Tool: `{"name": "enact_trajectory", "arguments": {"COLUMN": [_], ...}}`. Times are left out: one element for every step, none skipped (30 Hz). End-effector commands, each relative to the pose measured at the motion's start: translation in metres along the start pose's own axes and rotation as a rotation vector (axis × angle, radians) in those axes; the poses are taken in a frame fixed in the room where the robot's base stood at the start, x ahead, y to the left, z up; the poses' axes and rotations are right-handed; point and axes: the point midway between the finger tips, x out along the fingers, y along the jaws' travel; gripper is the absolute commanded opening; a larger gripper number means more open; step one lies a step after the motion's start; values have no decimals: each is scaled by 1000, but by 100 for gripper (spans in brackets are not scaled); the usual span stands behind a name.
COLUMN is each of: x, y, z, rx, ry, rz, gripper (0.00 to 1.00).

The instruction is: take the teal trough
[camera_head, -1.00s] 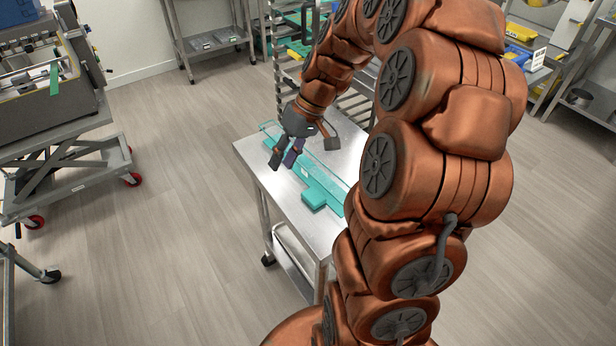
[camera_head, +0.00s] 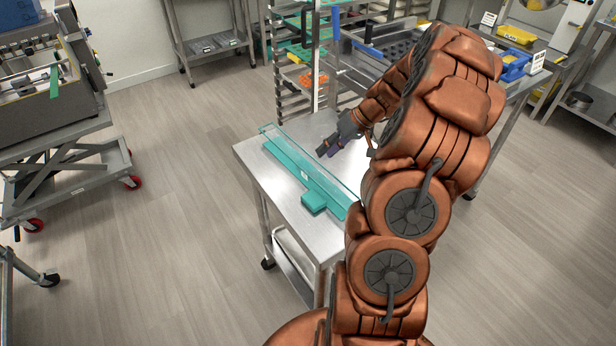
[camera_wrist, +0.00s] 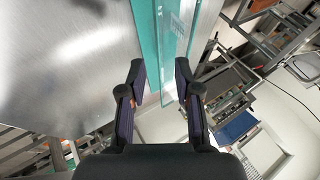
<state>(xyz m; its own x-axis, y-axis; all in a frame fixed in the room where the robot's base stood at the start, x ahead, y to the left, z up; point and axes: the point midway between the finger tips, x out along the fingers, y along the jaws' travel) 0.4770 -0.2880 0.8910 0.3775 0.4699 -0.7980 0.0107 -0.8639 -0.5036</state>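The teal trough (camera_head: 290,160) is long and narrow, with a clear-looking side and a small block (camera_head: 313,202) on its near end. It lies lengthwise on a steel table (camera_head: 262,185). My gripper (camera_head: 327,150) is at the right side of the trough in the head view, near its far half. In the wrist view my gripper (camera_wrist: 160,78) is open with nothing gripped. The trough (camera_wrist: 162,40) runs from the top edge down toward the gap between the fingers. I cannot tell whether the fingers touch it.
A tray rack (camera_head: 290,75) stands behind the table. A bench with a blue bin (camera_head: 515,65) is at the back right. A grey wheeled lift cart (camera_head: 70,170) with a machine stands at the left. The floor (camera_head: 170,240) between cart and table is clear.

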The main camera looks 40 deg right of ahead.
Motion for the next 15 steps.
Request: {"name": "enact_trajectory", "arguments": {"x": [2,4,8,11,14,19,24,28,34,39,42,46,48,49,50], "y": [-1,-2,-2,-3,-4,-4,-5,-5,-4,-3,-4,-4,-4,-3,-3], "z": [0,1,1,2,2,3,4,4,4,4,4,4,4,4,4], "rx": [1,1,2,3,3,2,3,4,3,3,4,4,3,2,2], "ry": [-1,-2,-2,-2,-3,-5,-5,-4,-3,-3,-3,-3,-3,-2,-1], "rz": [-1,-1,-1,-1,-3,-4,-4,-2,-1,-2,-2,-3,-3,-2,-1], "gripper": [33,33,33,33,33,33,33,33,33,33,33,33,33,33,33]}}
